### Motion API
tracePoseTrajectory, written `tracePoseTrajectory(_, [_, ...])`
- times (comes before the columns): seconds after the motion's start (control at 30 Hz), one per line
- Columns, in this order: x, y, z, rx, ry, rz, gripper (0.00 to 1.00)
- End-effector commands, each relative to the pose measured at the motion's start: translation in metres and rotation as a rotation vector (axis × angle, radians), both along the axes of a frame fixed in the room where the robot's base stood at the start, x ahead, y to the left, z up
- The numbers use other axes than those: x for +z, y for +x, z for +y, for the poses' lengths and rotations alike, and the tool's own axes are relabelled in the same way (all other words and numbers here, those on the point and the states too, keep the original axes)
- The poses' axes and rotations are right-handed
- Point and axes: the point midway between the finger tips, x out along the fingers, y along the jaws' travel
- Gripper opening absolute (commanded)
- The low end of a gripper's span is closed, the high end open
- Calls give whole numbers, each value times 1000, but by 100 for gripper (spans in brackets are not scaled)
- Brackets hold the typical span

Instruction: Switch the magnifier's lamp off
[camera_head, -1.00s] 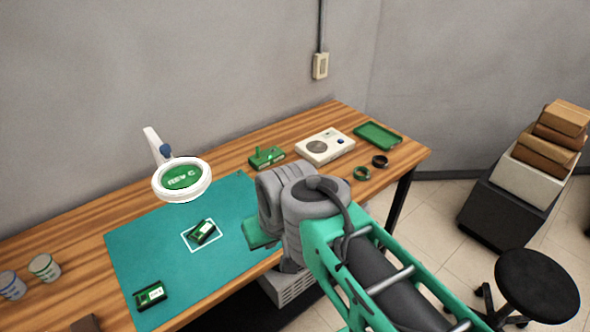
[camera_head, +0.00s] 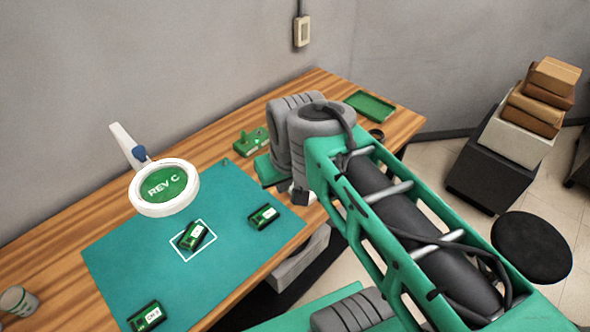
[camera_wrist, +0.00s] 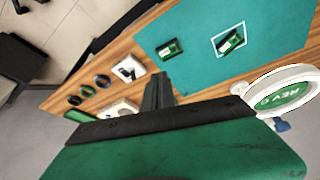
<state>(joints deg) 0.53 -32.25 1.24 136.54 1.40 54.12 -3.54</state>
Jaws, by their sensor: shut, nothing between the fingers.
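The magnifier (camera_head: 145,207) has a white ring around a lens that shows "REV C" on green. It stands over the back left of the teal mat (camera_head: 110,262), on a white arm (camera_head: 124,141) with a blue knob (camera_head: 139,153). In the wrist view the magnifier (camera_wrist: 262,84) is at the right edge, its blue knob (camera_wrist: 282,125) just below. I cannot tell for sure whether its lamp is lit. My gripper (camera_wrist: 158,80) is shut and empty, over the bench and well apart from the magnifier. My arm hides its fingers in the head view.
Green boards (camera_head: 193,237) lie on the mat, one inside a white outline. A green fixture (camera_head: 250,141) and a green tray (camera_head: 370,105) stand toward the back. Coil rings (camera_wrist: 88,90) and a white device (camera_wrist: 120,108) are also on the bench. A cup (camera_head: 17,301) stands at left.

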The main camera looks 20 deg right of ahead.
Motion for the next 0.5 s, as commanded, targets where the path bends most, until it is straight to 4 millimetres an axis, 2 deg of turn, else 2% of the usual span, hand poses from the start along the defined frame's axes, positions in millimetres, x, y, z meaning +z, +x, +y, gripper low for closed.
tracePoseTrajectory(0.13, [-1,64,-23,76,-56,123,0])
tracePoseTrajectory(0.23, [-14,114,-41,147,-83,220,0])
tracePoseTrajectory(0.3, [-31,147,-54,197,-91,285,0])
tracePoseTrajectory(0.4, [-61,184,-69,262,-88,365,0])
tracePoseTrajectory(0.5, [-87,209,-80,312,-78,418,0])
